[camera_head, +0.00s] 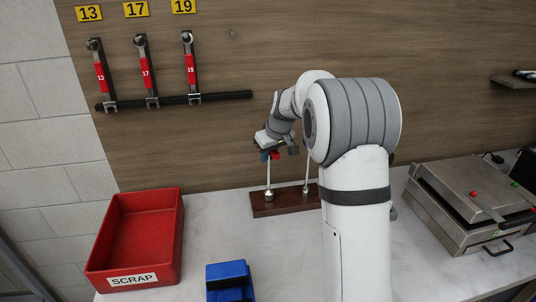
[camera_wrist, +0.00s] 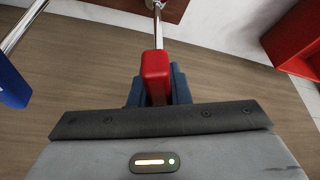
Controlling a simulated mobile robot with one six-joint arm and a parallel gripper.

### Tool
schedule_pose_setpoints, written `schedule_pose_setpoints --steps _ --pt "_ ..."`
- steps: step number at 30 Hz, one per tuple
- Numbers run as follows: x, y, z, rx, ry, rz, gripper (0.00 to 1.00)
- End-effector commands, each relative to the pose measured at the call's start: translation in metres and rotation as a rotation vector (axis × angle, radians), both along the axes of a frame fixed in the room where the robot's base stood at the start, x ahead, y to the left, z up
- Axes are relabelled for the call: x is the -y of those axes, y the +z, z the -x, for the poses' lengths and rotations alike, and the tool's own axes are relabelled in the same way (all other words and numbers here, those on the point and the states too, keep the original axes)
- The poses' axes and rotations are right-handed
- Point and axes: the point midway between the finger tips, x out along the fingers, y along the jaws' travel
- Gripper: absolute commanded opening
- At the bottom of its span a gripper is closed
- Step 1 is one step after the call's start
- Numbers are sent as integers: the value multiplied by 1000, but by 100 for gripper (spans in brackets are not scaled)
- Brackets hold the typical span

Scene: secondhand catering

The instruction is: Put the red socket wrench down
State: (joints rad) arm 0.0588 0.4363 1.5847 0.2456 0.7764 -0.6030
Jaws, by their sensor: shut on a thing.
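My gripper (camera_head: 272,148) is shut on the red handle of the red socket wrench (camera_wrist: 155,66), which shows between the blue-grey fingers in the wrist view. The wrench's bright shaft (camera_head: 268,176) points down to the dark wooden stand (camera_head: 287,207) on the table. Its lower end meets the stand in the picture; I cannot tell whether it bears on it. A second bright shaft (camera_head: 307,172) stands upright at the stand's right. A blue handle (camera_wrist: 12,86) with a bright shaft shows at the left of the wrist view.
A red SCRAP bin (camera_head: 180,232) stands on the left of the pale table. A blue object (camera_head: 229,281) sits at the front. A metal press grill (camera_head: 466,211) is at the right. Wrenches marked 13, 17 and 19 hang on a black wall rail (camera_head: 225,96).

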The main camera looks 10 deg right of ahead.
Motion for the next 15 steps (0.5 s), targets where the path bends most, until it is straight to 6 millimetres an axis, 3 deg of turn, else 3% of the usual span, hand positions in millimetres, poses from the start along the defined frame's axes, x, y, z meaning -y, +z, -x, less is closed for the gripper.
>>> schedule_pose_setpoints --steps 11,12,15 --pt "1 -5 0 2 -1 0 0" --pt "1 -6 0 0 -2 0 18" --pt "1 -5 0 0 -2 0 26"
